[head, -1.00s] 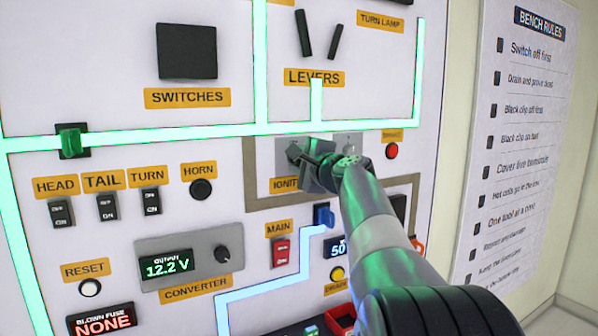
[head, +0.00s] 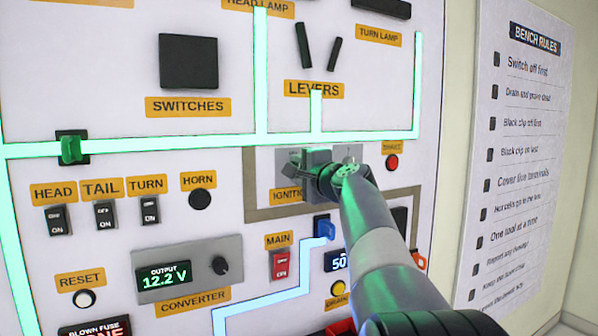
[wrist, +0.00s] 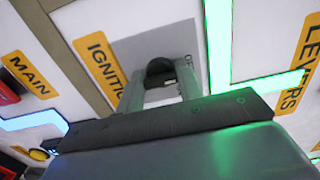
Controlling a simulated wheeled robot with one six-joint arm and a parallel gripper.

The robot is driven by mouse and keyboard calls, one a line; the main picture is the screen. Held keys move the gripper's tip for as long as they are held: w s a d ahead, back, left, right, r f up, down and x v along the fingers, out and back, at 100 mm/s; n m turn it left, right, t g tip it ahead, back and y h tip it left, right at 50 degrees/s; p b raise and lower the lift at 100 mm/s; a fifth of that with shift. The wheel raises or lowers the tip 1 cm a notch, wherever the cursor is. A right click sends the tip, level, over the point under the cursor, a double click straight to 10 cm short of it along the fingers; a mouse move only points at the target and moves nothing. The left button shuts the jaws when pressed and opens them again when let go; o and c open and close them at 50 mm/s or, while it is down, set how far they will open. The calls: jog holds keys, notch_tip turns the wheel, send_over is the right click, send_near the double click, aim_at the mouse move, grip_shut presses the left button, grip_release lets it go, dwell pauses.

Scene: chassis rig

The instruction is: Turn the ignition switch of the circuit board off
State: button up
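The ignition switch is a dark knob on a grey plate (head: 290,163) above the orange IGNITION label (head: 287,196). In the wrist view its black knob (wrist: 160,69) lies between the two grey fingers of my gripper (wrist: 161,88). The fingers stand apart on either side of the knob; whether they press on it is unclear. In the head view my gripper (head: 320,165) is at the plate and hides part of it, so the knob's setting cannot be read.
A red button (head: 392,162) is close to the right of my gripper. A blue switch (head: 325,228) and a red MAIN switch (head: 281,265) are below. The converter display (head: 164,277) reads 12.2 V. Two black levers (head: 319,50) are above. A green lit strip (head: 200,143) crosses the board.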

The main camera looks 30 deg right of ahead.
jog(key=o, duration=0.4)
jog(key=shift+s, duration=0.1)
jog(key=s+b, duration=0.2)
jog(key=s, duration=0.8)
jog(key=shift+s+d+b, duration=0.2)
jog(key=shift+s+b, duration=0.1)
jog(key=shift+w, duration=0.1)
jog(key=w+p, duration=0.3)
jog(key=w, duration=0.7)
jog(key=shift+w+a, duration=0.2)
jog(key=shift+w, duration=0.1)
